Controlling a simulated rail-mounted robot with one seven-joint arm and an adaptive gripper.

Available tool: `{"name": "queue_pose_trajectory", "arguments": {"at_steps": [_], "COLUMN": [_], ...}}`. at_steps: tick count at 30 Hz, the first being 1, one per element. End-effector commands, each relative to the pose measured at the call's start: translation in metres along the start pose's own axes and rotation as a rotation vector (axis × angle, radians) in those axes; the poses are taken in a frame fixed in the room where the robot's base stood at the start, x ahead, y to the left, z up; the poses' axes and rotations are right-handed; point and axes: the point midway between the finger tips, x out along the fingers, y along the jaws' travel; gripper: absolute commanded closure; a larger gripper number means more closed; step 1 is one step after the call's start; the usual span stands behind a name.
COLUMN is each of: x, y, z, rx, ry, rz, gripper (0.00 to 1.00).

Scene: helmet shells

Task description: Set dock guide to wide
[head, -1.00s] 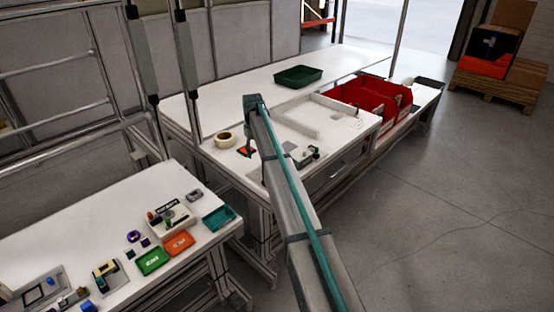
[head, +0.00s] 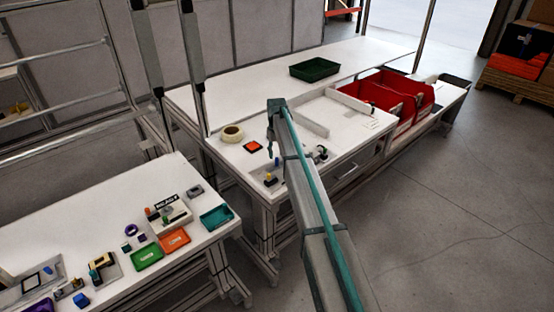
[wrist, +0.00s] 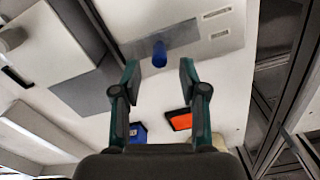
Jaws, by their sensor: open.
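In the wrist view, a grey plate (wrist: 185,40) on the white table carries an upright blue peg or knob (wrist: 159,54). This may be the dock guide, but no readable marking shows which setting it has. My gripper (wrist: 160,75) is open, with its two teal-tipped fingers on either side of the view. The blue peg appears between and just beyond the fingertips, and no contact shows. In the head view, my gripper (head: 270,152) hangs over the front part of the white table (head: 225,152), small and partly hidden by my arm.
An orange-and-black pad (head: 253,147) and a tape roll (head: 231,133) lie left of the gripper. Red bins (head: 372,92) stand at the right, with a green tray (head: 314,69) behind. A grey box (wrist: 60,45) sits left in the wrist view.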

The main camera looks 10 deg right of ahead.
Motion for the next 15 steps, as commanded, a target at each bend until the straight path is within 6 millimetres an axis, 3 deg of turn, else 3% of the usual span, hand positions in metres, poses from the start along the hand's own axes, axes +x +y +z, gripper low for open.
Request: {"name": "queue_pose_trajectory", "arguments": {"at_steps": [7, 15], "x": [0.035, 0.05], "y": [0.0, 0.0], "z": [0.0, 0.0], "rx": [0.0, 0.0], "ry": [0.0, 0.001], "rz": [0.0, 0.0], "gripper": [0.57, 0.57]}}
